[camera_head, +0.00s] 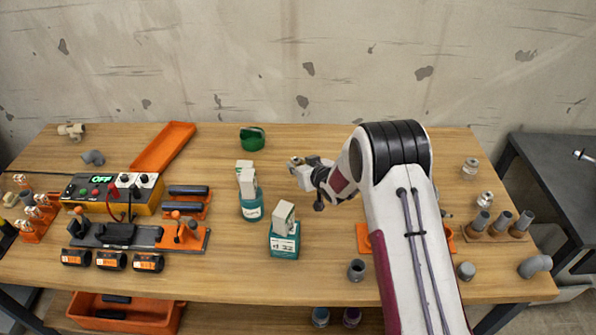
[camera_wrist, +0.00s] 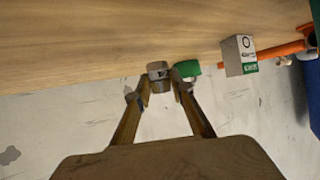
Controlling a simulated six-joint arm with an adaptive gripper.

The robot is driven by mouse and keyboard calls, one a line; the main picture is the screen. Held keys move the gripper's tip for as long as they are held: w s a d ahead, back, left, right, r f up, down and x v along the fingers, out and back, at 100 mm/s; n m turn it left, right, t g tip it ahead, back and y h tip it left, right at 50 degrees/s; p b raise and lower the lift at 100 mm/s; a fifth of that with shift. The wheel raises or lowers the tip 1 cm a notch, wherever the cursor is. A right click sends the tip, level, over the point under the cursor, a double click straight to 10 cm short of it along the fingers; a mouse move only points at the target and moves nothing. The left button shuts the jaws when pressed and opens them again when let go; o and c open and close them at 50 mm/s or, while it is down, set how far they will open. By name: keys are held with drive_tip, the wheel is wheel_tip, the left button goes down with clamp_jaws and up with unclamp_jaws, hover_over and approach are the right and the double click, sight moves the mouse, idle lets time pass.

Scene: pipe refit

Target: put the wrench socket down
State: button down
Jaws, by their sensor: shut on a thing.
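The wrench socket (camera_wrist: 158,72) is a small grey, metallic piece between my fingertips in the wrist view. My gripper (camera_wrist: 160,92) is shut on it. In the head view my gripper (camera_head: 304,168) reaches left over the back middle of the wooden table, with the socket (camera_head: 296,162) at its tip. The socket appears held above the table; the exact gap is hard to tell. My arm hides part of the table's right side.
A green round thing (camera_head: 252,139) lies behind and left of my gripper. An orange tray (camera_head: 163,147) lies at the back left. Pipe pieces (camera_head: 502,222) stand at right. Table around my gripper is clear.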

drive_tip(key=shift+f, duration=1.2)
drive_tip(key=shift+f, duration=0.15)
drive_tip(key=c, duration=1.8)
unclamp_jaws()
drive_tip(key=shift+o, duration=0.2)
drive_tip(key=shift+s+d+r, duration=0.3)
drive_tip(key=shift+s+r, duration=0.15)
drive_tip(key=shift+v, duration=5.35)
drive_tip(key=shift+r, duration=0.1)
